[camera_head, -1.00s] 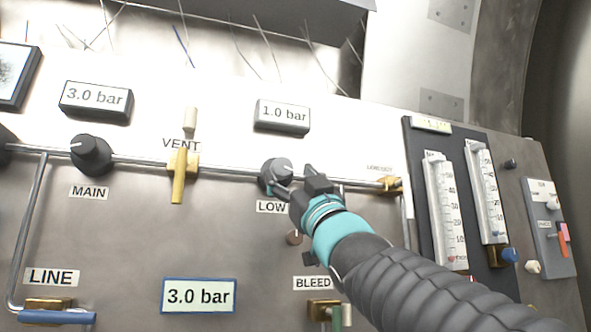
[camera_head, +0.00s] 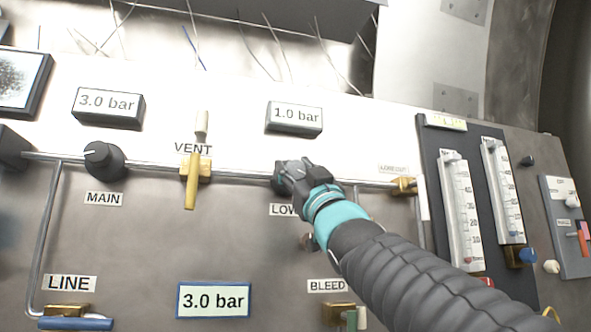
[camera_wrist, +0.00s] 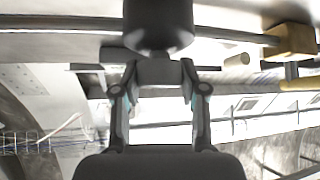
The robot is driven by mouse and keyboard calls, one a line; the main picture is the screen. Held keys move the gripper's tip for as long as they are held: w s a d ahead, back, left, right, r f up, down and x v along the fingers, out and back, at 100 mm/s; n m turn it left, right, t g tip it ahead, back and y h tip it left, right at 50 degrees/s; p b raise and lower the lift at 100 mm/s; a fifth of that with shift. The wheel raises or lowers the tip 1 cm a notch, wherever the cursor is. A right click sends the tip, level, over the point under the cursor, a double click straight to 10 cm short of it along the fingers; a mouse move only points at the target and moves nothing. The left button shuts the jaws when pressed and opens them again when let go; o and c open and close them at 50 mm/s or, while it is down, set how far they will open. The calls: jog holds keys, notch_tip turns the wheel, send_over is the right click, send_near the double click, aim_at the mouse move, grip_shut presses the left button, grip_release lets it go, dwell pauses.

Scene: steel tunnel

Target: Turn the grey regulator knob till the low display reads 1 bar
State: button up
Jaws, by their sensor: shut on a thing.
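The grey regulator knob above the LOW label (camera_head: 283,210) is mostly hidden behind my gripper (camera_head: 287,172) in the head view. In the wrist view the dark round knob (camera_wrist: 158,24) shows at the top, with a grey piece at its near side between my fingertips (camera_wrist: 158,70). My gripper is shut on the knob. The low display (camera_head: 295,117), above the knob, reads 1.0 bar.
The MAIN knob (camera_head: 104,160) and its 3.0 bar display (camera_head: 108,106) are at the left. The yellow VENT lever (camera_head: 190,190) stands left of my gripper. A lower display (camera_head: 214,300) reads 3.0 bar. Flow tubes (camera_head: 461,210) are at the right.

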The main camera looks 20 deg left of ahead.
jog(key=shift+f+m+t+h+b, duration=0.15)
jog(key=shift+m+t+h+b, duration=0.2)
jog(key=shift+m+b, duration=0.45)
jog(key=shift+m+t+h+b, duration=0.25)
jog(key=shift+m+t+b, duration=0.05)
jog(key=shift+t+b, duration=0.05)
jog(key=o, duration=1.2)
jog(key=shift+c, duration=0.2)
jog(key=v, duration=1.2)
